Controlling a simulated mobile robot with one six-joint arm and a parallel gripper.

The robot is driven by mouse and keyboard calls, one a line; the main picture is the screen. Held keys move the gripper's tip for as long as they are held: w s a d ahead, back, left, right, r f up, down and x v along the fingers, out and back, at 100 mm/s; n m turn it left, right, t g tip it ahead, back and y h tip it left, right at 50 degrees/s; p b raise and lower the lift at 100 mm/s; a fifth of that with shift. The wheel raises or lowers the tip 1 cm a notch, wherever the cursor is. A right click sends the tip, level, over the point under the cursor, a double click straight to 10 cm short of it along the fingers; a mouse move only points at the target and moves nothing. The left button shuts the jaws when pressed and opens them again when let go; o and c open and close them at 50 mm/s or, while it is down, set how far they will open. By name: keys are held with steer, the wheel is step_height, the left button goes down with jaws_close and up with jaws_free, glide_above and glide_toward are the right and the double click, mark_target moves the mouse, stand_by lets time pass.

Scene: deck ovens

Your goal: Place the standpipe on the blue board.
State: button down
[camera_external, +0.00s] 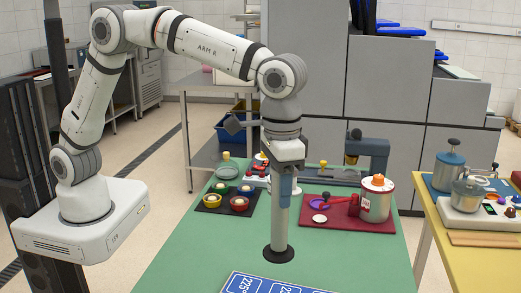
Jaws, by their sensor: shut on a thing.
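The standpipe (280,222) is a grey upright tube with a round black foot, in the middle of the green table. My gripper (285,178) points down and is shut on its upper part; the fingers are partly hidden. The foot shows just behind a blue board (262,287) with white figures and a pale rim, at the table's front and cut off by the picture's lower edge. I cannot tell whether the foot touches the table.
A black mat (211,208) with several coloured bowls lies left behind the standpipe. A dark red board (340,226) with a lidded pot (376,200) is to the right. A yellow table (480,262) with pots stands far right. The green table's left front (185,265) is clear.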

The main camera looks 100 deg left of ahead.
mark_target(286, 250)
steer(key=shift+w+d+f+p, duration=0.15)
steer(key=shift+w+f, duration=0.1)
steer(key=shift+f, duration=1.5)
steer(key=shift+w+d+f+p, duration=0.1)
steer(key=shift+w+f, duration=0.2)
steer(key=shift+f, duration=1.45)
steer(key=shift+w+d+f+p, duration=0.15)
steer(key=shift+w+f, duration=0.1)
steer(key=shift+f, duration=1.5)
steer(key=c, duration=0.9)
jaws_free()
steer(key=shift+r, duration=0.1)
